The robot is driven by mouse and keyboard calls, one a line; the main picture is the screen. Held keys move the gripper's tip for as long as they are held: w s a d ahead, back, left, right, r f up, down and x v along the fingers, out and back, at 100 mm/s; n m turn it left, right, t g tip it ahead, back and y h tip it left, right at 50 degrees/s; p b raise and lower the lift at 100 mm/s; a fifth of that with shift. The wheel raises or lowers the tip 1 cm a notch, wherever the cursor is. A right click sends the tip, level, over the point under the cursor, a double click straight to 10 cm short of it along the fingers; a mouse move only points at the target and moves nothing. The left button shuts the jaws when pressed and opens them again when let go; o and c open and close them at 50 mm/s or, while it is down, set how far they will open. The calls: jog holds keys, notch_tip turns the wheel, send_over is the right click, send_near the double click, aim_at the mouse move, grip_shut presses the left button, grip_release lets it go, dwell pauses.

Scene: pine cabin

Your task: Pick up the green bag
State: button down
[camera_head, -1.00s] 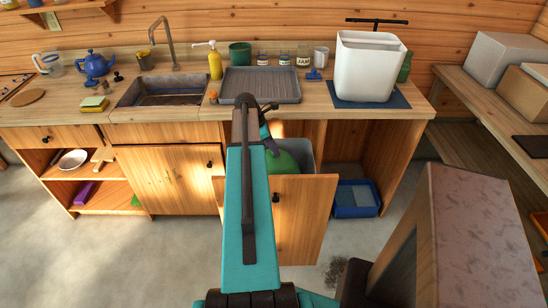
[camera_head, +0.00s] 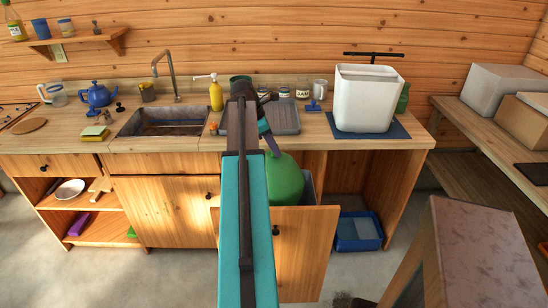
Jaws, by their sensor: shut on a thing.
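The green bag (camera_head: 285,181) hangs above the open pull-out drawer with the grey bin (camera_head: 309,188), right of my arm. Its lower end is near the bin's rim; I cannot tell if it is fully clear. My gripper (camera_head: 272,149) is shut on the top of the bag, partly hidden behind my teal arm. The bag's left side is also hidden by the arm.
The open drawer front (camera_head: 303,252) juts out from the counter. A blue crate (camera_head: 358,232) sits on the floor to its right. Above are a grey drying tray (camera_head: 284,118) and a white bin (camera_head: 364,98) on a blue mat (camera_head: 398,130). Open floor lies at left.

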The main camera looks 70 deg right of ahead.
jog(key=shift+r, duration=1.15)
